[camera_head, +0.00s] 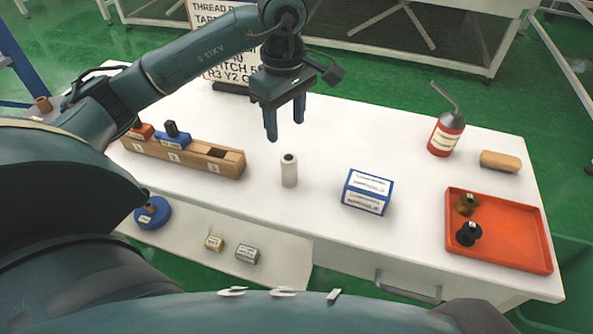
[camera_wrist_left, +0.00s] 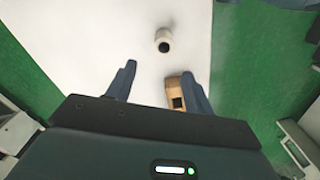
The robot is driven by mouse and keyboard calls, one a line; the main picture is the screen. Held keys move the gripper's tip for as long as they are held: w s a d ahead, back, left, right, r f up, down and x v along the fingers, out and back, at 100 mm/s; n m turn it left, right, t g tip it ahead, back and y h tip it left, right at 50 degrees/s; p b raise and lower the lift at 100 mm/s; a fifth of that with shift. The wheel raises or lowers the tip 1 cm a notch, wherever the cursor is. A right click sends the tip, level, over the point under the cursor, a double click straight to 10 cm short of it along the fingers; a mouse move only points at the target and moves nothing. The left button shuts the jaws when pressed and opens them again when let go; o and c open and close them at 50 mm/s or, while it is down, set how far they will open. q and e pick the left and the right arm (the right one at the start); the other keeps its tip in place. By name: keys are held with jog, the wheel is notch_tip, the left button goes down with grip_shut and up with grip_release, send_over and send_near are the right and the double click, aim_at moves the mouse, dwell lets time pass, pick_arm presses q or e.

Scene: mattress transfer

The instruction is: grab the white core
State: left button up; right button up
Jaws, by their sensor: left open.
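The white core (camera_head: 289,171) is a small upright cylinder with a dark hole in its top. It stands on the white table, right of the wooden block's end in the head view. In the left wrist view the white core (camera_wrist_left: 163,40) shows beyond the fingertips, near the top middle. My left gripper (camera_head: 286,130) is open and empty, above the table, with its fingers pointing down. It is above and apart from the core. In the left wrist view its two fingers (camera_wrist_left: 160,72) are spread apart. My right gripper is not in view.
A wooden block (camera_head: 226,168) with numbered slots holds orange and blue pieces. A blue box (camera_head: 367,192) stands right of the core. An orange tray (camera_head: 500,252) holds spools. A red bottle (camera_head: 445,134) stands at the back right. A sign (camera_head: 222,72) stands at the back.

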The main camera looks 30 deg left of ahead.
aim_at(289, 169)
pick_arm(q)
jog(key=f, duration=0.7)
jog(key=shift+s+f, duration=0.2)
jog(key=f, duration=0.4)
jog(key=shift+s+d+f, duration=0.1)
jog(key=shift+s+d, duration=0.05)
jog(key=shift+d, duration=0.25)
jog(key=shift+f, duration=0.55)
jog(key=shift+c, duration=0.4)
jog(key=c, duration=1)
